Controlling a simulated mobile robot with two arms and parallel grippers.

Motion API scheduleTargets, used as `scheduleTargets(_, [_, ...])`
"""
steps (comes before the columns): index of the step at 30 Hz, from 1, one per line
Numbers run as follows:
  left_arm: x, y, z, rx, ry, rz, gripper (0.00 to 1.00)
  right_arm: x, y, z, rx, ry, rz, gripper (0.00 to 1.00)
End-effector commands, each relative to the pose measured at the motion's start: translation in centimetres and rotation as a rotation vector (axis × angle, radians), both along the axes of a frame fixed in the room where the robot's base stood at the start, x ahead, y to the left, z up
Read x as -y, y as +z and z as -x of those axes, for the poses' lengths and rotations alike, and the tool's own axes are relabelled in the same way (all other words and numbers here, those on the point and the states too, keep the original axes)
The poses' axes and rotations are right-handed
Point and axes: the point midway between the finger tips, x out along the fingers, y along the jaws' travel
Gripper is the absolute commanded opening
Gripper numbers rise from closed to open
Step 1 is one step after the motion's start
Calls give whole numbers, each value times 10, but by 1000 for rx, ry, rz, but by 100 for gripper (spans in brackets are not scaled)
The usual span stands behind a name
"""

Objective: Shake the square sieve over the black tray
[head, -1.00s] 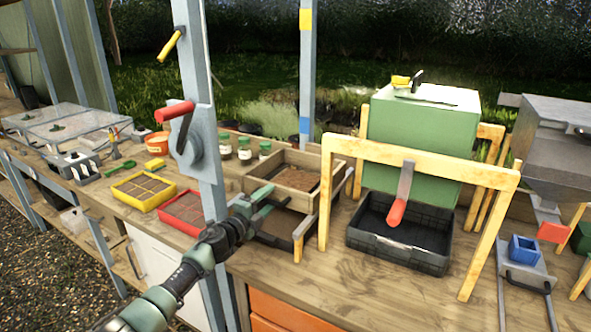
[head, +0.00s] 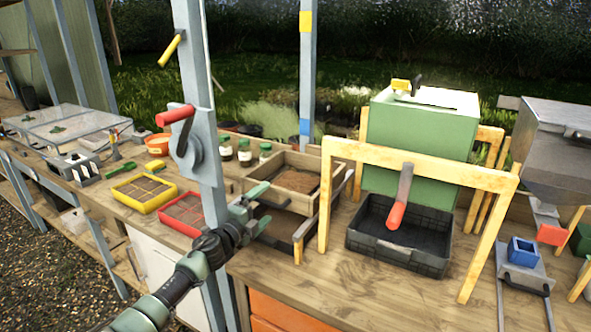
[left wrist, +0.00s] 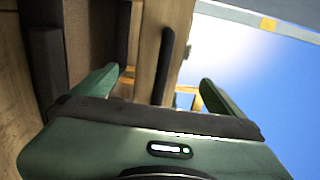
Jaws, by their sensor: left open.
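The square sieve (head: 299,203) is a wooden frame with brown soil inside, left of centre in the head view. The black tray (head: 398,262) is on the bench to its right, under a wooden stand. My left gripper (head: 264,208) is open at the sieve's near left side, one finger higher than the other. In the left wrist view, a wooden wall (left wrist: 150,50) with a dark bar-like handle (left wrist: 168,65) shows beyond and between my open fingers (left wrist: 158,92). I cannot tell if they touch it. My right gripper is not in view.
A wooden stand (head: 420,163) with a hanging red-handled tool (head: 398,205) straddles the tray. A green box (head: 420,135) stands behind. A grey post (head: 211,190) rises near my left arm. Yellow (head: 145,190) and red (head: 184,214) seed trays lie left. The bench front is clear.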

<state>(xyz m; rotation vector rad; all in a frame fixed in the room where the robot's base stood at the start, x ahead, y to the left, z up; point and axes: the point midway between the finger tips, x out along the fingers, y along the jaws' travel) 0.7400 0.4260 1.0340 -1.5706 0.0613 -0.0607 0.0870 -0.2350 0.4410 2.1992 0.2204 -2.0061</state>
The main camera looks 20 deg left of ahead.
Motion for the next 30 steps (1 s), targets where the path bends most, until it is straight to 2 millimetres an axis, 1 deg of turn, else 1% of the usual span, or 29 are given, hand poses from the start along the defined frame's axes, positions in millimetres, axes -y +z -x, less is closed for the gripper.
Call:
scheduleTargets(1, [0, 1, 5, -2, 0, -1, 100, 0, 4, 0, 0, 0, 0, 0])
scheduleTargets(11, [-2, 1, 31, -1, -1, 0, 100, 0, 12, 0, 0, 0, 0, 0])
scheduleTargets(24, [-5, 0, 66, -1, -1, -1, 100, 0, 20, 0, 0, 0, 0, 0])
scheduleTargets(30, [-6, 0, 78, -1, -1, 0, 100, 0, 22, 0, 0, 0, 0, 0])
